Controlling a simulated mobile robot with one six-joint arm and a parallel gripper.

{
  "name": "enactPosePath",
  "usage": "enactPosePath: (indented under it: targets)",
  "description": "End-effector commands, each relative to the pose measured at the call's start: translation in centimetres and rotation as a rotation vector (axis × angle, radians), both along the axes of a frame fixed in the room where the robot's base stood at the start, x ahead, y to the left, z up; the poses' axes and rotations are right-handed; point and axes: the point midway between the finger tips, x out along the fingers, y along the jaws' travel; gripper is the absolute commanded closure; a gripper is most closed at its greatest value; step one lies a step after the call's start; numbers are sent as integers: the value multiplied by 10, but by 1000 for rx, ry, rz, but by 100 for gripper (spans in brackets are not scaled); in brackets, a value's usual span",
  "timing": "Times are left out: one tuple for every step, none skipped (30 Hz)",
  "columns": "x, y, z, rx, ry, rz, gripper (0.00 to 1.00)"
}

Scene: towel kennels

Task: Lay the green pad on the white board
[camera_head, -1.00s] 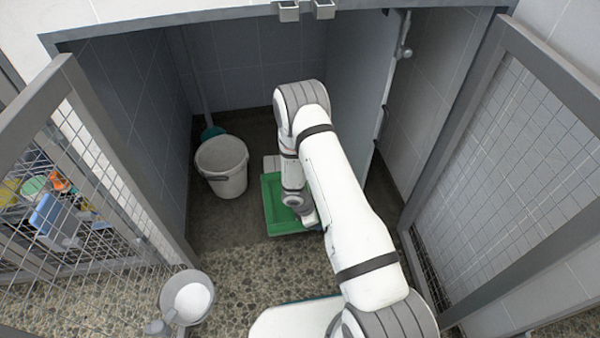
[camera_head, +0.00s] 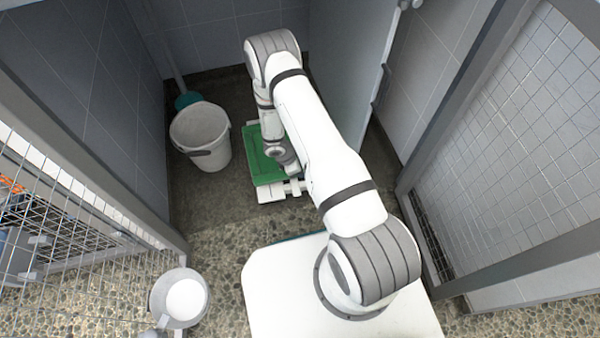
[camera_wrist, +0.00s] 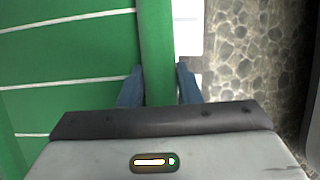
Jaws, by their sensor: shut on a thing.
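The green pad (camera_head: 258,167) lies over the white board (camera_head: 294,188) on the kennel floor in the head view. White slats of the board show past the pad's front and right edges, and a bit at its back. In the wrist view the pad (camera_wrist: 70,70) fills the left side, with pale lines across it. My gripper (camera_wrist: 158,85) has its blue fingers on both sides of the pad's raised green edge and is shut on it. The white board (camera_wrist: 187,30) shows just right of that edge. Whether the pad touches the board is unclear.
A white bucket (camera_head: 203,137) stands left of the pad, with a teal-headed tool (camera_head: 188,100) behind it. A grey door panel (camera_head: 345,90) is to the right of my arm. Mesh gates flank the opening. A bowl (camera_head: 180,298) is at front left.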

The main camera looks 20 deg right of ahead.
Motion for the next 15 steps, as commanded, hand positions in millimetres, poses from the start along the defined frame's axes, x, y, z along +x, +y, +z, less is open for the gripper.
enactPosePath:
  targets:
    - [0, 0, -6, 0, 1, -1, 97]
    - [0, -1, -10, 0, 1, -1, 97]
    - [-1, -1, -16, 0, 1, -1, 97]
    - [0, -1, -21, 0, 1, -1, 97]
    - [0, -1, -26, 0, 1, -1, 97]
    - [0, -1, -31, 0, 1, -1, 97]
    - [0, -1, -35, 0, 1, -1, 97]
    - [0, -1, -36, 0, 0, -2, 97]
    - [0, -1, -37, 0, -1, -2, 97]
    - [0, -1, -36, 0, -1, -2, 97]
    - [0, -1, -35, 0, -1, -2, 97]
    - [0, -1, -35, 0, -1, -2, 97]
    - [0, -1, -35, 0, -1, -2, 97]
    - [0, -1, -35, 0, -1, -2, 97]
    - [0, -1, -35, 0, -1, -2, 97]
